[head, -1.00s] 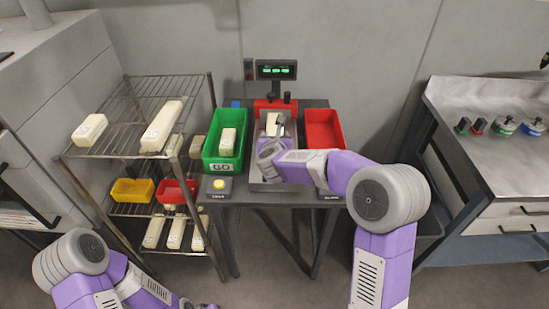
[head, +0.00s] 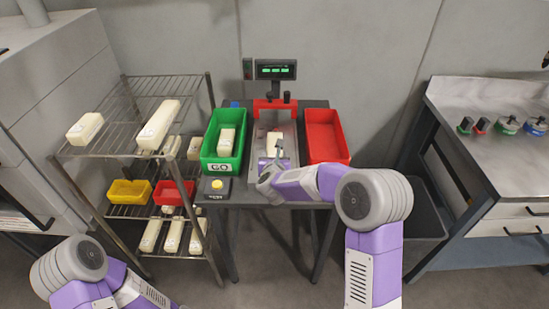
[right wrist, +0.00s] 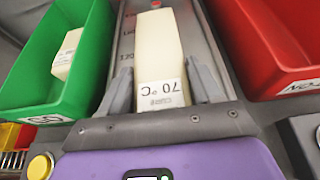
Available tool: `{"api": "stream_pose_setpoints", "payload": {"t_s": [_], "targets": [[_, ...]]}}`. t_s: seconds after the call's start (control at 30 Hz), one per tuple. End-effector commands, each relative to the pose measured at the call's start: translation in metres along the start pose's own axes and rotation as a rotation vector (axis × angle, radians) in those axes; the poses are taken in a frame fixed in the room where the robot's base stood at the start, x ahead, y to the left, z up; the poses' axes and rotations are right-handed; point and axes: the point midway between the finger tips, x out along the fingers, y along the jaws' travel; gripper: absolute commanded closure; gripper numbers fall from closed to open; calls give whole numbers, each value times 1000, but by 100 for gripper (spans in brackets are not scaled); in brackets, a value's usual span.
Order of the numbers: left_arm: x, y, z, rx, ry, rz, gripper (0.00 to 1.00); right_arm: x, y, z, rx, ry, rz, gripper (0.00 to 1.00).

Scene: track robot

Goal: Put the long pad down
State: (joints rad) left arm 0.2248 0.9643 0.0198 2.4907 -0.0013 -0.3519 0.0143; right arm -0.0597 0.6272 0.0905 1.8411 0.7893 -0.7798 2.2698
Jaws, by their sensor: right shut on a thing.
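The long pad is a cream block with a "70 °C" label. In the right wrist view the pad (right wrist: 158,50) lies between the two grey fingers of my right gripper (right wrist: 163,88), which is shut on it. The pad lies along a grey metal channel (right wrist: 198,35) with length marks. In the head view the pad (head: 274,142) is over the channel (head: 288,130), between the green and red bins, with my right gripper (head: 277,158) at its near end. I cannot tell whether it touches the channel floor. My left gripper is out of view.
A green "GO" bin (head: 208,153) holding a pad stands left of the channel. An empty red bin (head: 326,158) stands right. A yellow button box (head: 216,194) is at the front left. A wire rack (head: 112,150) with several pads stands at the left.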

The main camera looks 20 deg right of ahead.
Motion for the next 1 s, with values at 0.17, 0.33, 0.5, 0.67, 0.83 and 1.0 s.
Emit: {"api": "stream_pose_setpoints", "payload": {"t_s": [0.17, 0.33, 0.5, 0.67, 0.83, 1.0], "targets": [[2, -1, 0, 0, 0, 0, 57, 1, 0, -1, 0, 0, 0, 20], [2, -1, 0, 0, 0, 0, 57, 0, 0, -1, 0, 0, 0, 11], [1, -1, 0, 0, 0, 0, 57, 0, 0, -1, 0, 0, 0, 11], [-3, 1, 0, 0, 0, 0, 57, -7, 0, 3, 0, -1, 1, 11], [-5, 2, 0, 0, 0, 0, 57, -40, 1, 3, -1, -1, 3, 11], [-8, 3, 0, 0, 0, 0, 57, -78, 0, 3, 0, -1, 2, 11]]}}
